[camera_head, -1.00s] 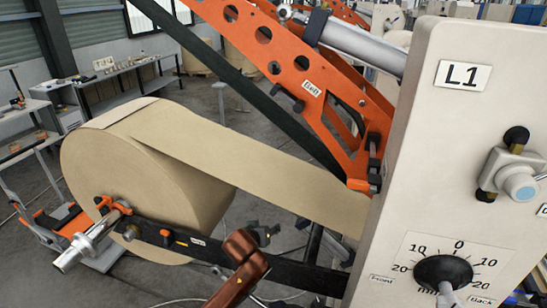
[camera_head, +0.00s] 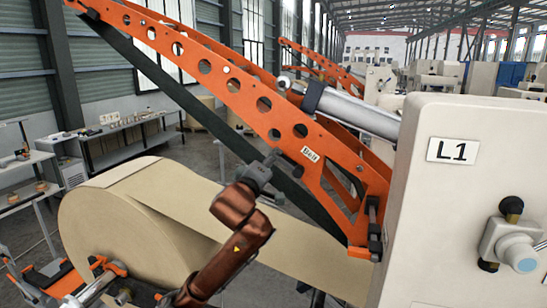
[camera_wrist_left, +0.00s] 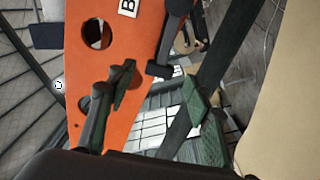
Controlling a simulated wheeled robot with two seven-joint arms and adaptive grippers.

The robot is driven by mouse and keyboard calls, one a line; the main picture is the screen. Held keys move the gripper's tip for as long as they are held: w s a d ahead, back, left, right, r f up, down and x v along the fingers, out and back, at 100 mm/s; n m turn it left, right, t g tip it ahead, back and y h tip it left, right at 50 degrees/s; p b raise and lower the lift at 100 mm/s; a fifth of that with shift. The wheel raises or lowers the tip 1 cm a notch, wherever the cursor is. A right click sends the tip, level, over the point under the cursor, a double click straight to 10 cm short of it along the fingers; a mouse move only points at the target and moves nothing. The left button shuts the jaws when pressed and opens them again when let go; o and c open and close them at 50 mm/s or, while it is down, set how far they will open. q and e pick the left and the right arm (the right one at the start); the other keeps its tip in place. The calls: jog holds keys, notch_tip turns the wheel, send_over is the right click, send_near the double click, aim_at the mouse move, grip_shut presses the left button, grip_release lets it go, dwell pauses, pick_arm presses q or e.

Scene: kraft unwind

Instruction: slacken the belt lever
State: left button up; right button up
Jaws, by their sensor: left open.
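The orange arm (camera_head: 235,90) carries a white label reading "Belt" (camera_head: 310,153). A dark lever beside the label is partly hidden by my gripper in the head view. In the left wrist view the dark lever (camera_wrist_left: 172,25) stands on the orange plate (camera_wrist_left: 85,60), its lower end between and beyond my fingers. My left gripper (camera_head: 270,158) is raised in front of the orange arm, just left of the label. In the left wrist view its two fingers (camera_wrist_left: 158,108) are spread apart with nothing between them. My right gripper is not in view.
A dark belt (camera_head: 190,110) runs diagonally under the orange arm. A large kraft roll (camera_head: 125,220) is at lower left, its paper web (camera_head: 300,245) passing beneath my gripper. A pale machine column marked L1 (camera_head: 455,205) with a blue-grey knob (camera_head: 520,252) stands at right.

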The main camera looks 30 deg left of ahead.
aim_at(287, 162)
pick_arm(q)
jog(key=x, duration=0.3)
jog(key=shift+w+p, duration=0.1)
jog(key=shift+p, duration=0.25)
grip_shut()
dwell(0.4)
